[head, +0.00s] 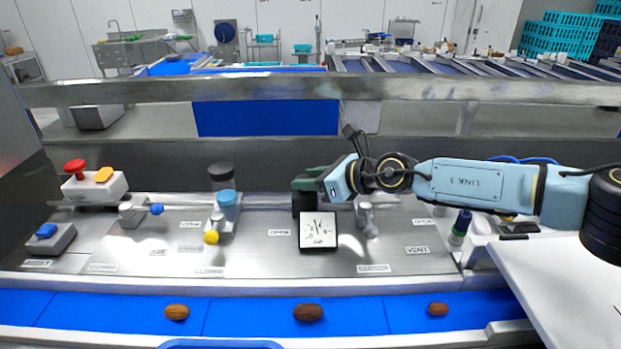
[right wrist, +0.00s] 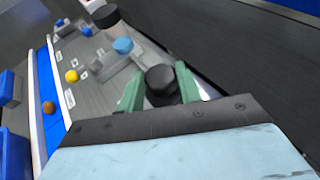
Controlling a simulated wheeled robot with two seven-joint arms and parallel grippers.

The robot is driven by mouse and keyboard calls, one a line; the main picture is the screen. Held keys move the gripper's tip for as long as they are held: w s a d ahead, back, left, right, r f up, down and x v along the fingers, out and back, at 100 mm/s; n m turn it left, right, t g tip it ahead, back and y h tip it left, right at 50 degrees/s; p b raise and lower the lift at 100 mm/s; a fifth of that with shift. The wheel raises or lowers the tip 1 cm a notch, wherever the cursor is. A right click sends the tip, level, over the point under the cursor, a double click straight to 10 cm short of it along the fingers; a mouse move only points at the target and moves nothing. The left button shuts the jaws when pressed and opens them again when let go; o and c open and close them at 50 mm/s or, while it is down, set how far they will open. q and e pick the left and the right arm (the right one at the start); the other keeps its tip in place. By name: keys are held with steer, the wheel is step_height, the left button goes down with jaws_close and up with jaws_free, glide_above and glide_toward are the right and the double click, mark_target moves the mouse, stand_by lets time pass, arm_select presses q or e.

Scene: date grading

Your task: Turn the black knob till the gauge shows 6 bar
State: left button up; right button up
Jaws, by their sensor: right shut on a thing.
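The black knob (right wrist: 162,80) sits between the two green fingers of my right gripper (right wrist: 160,88) in the right wrist view, and the fingers are closed on its sides. In the head view, my right gripper (head: 306,183) reaches in from the right to the dark knob (head: 304,203), which is partly hidden by the fingers. The gauge (head: 318,230) is a square white dial in a black frame just in front of the knob. Its needle points roughly upward, but its numbers are too small to read. My left gripper is not in view.
The steel panel carries a blue-capped fitting (head: 228,199), a yellow-knobbed lever (head: 211,237), a blue-knobbed lever (head: 156,209) and a grey lever (head: 370,225). A red button (head: 74,166) stands at left. Brown dates lie on the blue belt (head: 260,312) in front. A steel rail (head: 260,90) crosses behind.

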steer(key=o, duration=1)
steer(key=shift+d, duration=0.1)
steer(key=b+v, duration=0.2)
steer(key=v, duration=1.1)
steer(key=shift+s+d, duration=0.1)
